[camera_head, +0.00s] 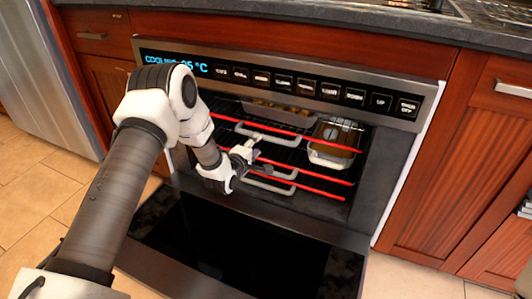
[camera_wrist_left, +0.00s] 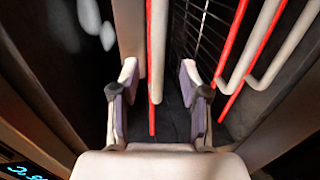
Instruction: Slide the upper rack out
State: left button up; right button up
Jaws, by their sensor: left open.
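The oven is open, and the upper rack (camera_head: 318,140) has a red front bar and a grey handle (camera_head: 284,142). It sits inside the cavity above other red-edged racks with similar grey handles. My left gripper (camera_head: 260,155) is in front of the racks, near the left end of the upper handle. In the left wrist view my left gripper (camera_wrist_left: 158,98) is open, its two fingers apart. A grey handle (camera_wrist_left: 158,45) and a red bar lie between the fingers in that view, not clasped. Whether they are at fingertip depth I cannot tell. My right gripper is not visible.
A dish with brown contents (camera_head: 332,154) stands at the right inside the oven. The dark oven door (camera_head: 225,245) is folded down in front. Two lower handles, the middle one (camera_head: 285,175) and the lowest, are close below my gripper. Red-brown cabinets flank the oven.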

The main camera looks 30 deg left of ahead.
aim_at(263, 139)
pick_arm(q)
jog(key=w+b, duration=0.1)
jog(key=w, duration=0.1)
jog(key=w+f, duration=0.1)
jog(key=w, duration=0.2)
jog(key=w+b, duration=0.1)
jog(key=w, duration=0.1)
jog(key=shift+w+a+f+b, duration=0.15)
jog(key=shift+w+a+b, duration=0.05)
jog(key=shift+b, duration=0.1)
grip_shut()
